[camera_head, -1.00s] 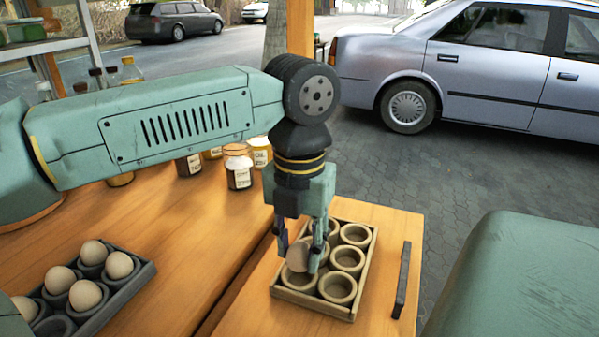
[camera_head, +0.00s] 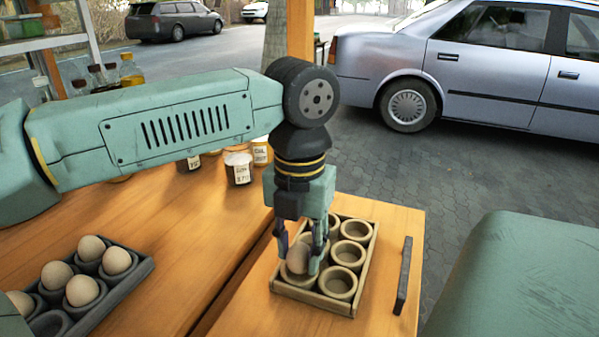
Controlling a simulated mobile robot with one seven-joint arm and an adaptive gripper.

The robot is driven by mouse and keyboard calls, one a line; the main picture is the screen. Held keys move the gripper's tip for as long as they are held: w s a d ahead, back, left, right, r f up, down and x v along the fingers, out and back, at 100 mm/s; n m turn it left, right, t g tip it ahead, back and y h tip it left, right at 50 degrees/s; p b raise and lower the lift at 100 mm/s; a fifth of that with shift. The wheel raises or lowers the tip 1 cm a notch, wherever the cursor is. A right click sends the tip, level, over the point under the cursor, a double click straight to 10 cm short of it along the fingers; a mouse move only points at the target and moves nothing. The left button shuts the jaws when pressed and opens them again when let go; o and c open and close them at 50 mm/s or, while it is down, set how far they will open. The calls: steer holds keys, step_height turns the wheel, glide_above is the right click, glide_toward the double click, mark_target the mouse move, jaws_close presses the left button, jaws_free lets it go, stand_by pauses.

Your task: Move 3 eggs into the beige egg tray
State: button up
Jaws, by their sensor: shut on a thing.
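The beige egg tray (camera_head: 358,294) sits on the wooden table to the right of the middle. My gripper (camera_head: 301,266) points down over the tray's left side. It is shut on an egg (camera_head: 297,258), which is at a cup in the left row. Whether the egg touches the bottom of that cup is hidden by the fingers. The tray's cups in the right row and at the near end look empty. A dark grey tray (camera_head: 133,285) at the lower left holds several eggs (camera_head: 82,291), and its near cup (camera_head: 50,325) is empty.
A dark bar handle (camera_head: 403,276) stands on the table right of the beige tray. Jars (camera_head: 238,168) and bottles stand behind my arm. Bare wood (camera_head: 190,260) lies between the two trays. A green rounded surface (camera_head: 530,275) is at the lower right.

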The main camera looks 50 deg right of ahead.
mark_target(300, 244)
steer(key=shift+f+b, duration=0.75)
steer(key=shift+f, duration=0.3)
stand_by(0.4)
steer(key=o, duration=0.8)
steer(key=shift+r, duration=0.15)
step_height(300, 244, up, 12)
steer(key=shift+f, duration=0.1)
stand_by(0.3)
